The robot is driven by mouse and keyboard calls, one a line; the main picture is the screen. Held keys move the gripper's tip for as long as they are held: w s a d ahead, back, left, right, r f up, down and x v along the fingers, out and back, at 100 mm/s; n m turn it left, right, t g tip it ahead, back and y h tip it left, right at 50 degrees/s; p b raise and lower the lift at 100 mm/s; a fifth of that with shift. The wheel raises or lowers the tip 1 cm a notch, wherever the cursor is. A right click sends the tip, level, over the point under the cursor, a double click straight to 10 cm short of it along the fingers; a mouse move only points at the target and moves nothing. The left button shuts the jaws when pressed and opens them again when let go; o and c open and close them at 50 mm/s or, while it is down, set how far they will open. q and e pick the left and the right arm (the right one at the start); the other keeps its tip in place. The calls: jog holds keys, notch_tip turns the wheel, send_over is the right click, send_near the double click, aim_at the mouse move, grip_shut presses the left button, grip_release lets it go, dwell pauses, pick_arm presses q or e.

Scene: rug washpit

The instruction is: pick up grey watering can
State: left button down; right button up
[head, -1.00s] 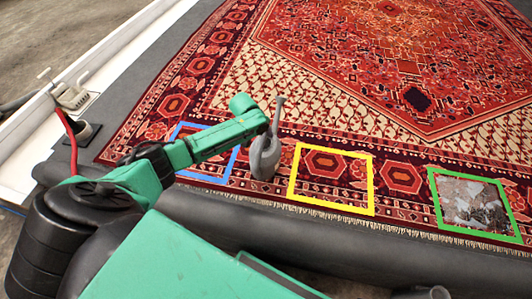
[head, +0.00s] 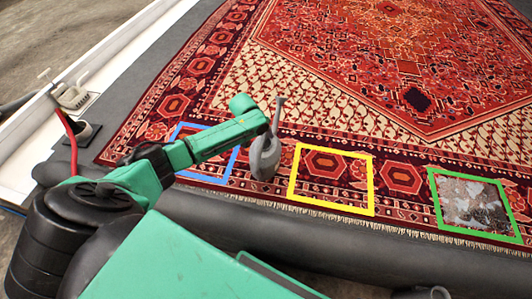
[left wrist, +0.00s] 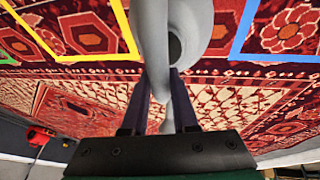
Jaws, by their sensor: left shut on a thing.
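The grey watering can (head: 265,160) is at the end of my left arm in the head view, between the blue frame (head: 232,165) and the yellow frame (head: 292,178) over the rug's near border. Its thin spout points up and away. My left gripper (head: 272,135) is mostly hidden behind its own arm and the can. In the left wrist view the can (left wrist: 158,40) fills the top middle, and the dark fingers of my left gripper (left wrist: 162,105) are shut on it. Whether the can's base touches the rug is unclear. My right gripper is not in view.
A patterned red rug (head: 330,60) covers the floor ahead. A green frame (head: 434,205) around a grey, mottled patch lies at the right. A dark padded roll (head: 300,235) runs along the near edge. A white ledge (head: 95,85) with a red hose (head: 69,135) is at left.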

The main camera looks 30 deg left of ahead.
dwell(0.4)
pick_arm(q)
jog(key=shift+w+r, duration=0.15)
jog(key=shift+r, duration=0.2)
jog(key=shift+r+p, duration=0.3)
jog(key=shift+r, duration=0.1)
notch_tip(320, 180, up, 19)
jog(key=p, duration=0.4)
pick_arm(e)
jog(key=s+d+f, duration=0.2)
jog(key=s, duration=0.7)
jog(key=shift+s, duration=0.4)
pick_arm(q)
jog(key=shift+f, duration=0.15)
jog(key=c, duration=1.4)
grip_release()
grip_shut()
